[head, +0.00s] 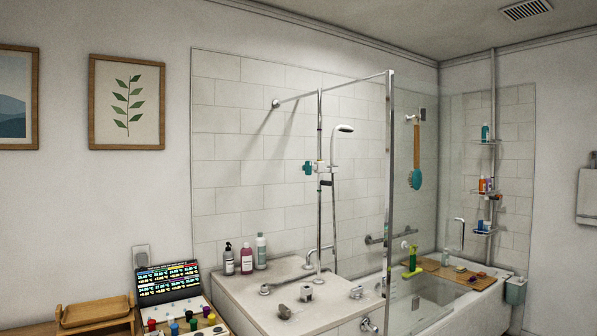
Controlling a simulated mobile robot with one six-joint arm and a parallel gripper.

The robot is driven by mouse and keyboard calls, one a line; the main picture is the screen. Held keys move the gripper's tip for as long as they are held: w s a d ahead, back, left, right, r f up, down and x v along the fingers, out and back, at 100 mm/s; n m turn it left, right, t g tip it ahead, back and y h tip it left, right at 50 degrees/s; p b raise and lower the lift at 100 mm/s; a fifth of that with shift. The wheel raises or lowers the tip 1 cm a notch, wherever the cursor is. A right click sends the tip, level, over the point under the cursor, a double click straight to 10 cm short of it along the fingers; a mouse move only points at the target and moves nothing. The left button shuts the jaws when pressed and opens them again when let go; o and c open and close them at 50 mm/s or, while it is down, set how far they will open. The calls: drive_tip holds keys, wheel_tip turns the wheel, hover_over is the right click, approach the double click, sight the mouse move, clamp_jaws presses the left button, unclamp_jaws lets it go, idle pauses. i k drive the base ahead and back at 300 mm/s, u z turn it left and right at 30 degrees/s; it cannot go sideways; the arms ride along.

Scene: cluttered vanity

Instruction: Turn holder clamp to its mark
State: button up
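The holder clamp (320,167) sits on the upright chrome shower rail (319,225), a little above mid-height. It has a teal knob (308,168) on its left side and a pale body. The hand shower (343,129) rises from the clamp's right side, its head facing left and up to the right of the rail. A dark piece (326,183) sits on the rail just below the clamp. The clamp is too small here to make out a mark or its exact turn. My gripper is not in view.
A glass panel with a chrome post (388,200) stands right of the rail. Bottles (246,258) stand on the white ledge (232,282) at left. A console (168,283) with coloured knobs is at lower left. The wall around the clamp is clear.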

sight(307, 167)
drive_tip(key=i, duration=0.25)
drive_tip(key=k, duration=0.55)
drive_tip(key=z, duration=0.55)
drive_tip(key=i, duration=0.65)
drive_tip(key=z, duration=0.55)
drive_tip(key=i, duration=1.5)
drive_tip(key=u, duration=0.55)
drive_tip(key=i, duration=0.6)
drive_tip(key=u, duration=0.35)
drive_tip(key=k, duration=0.75)
drive_tip(key=u, duration=0.2)
drive_tip(key=i, duration=0.7)
